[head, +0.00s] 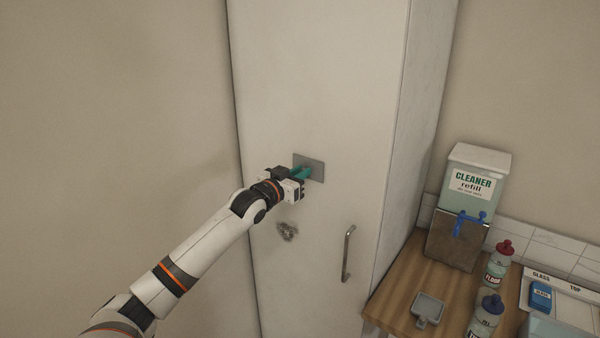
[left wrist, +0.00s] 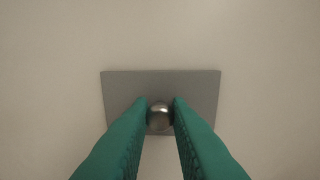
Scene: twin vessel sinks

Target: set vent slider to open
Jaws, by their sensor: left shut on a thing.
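The vent slider shows as a grey rectangular plate (head: 316,165) on the front of a tall pale cabinet. In the left wrist view the plate (left wrist: 160,83) has a round shiny metal knob (left wrist: 160,118) near its middle. My left gripper (head: 303,173) reaches the plate from the lower left. Its green fingers (left wrist: 160,112) are shut on the knob, one on each side. The lower part of the plate is partly hidden by the fingers. No open or closed marking can be read. My right gripper is not in view.
At the right, a wooden counter (head: 393,285) holds a cleaner dispenser (head: 470,195), bottles (head: 497,265) and a grey scoop-like tray (head: 428,306).

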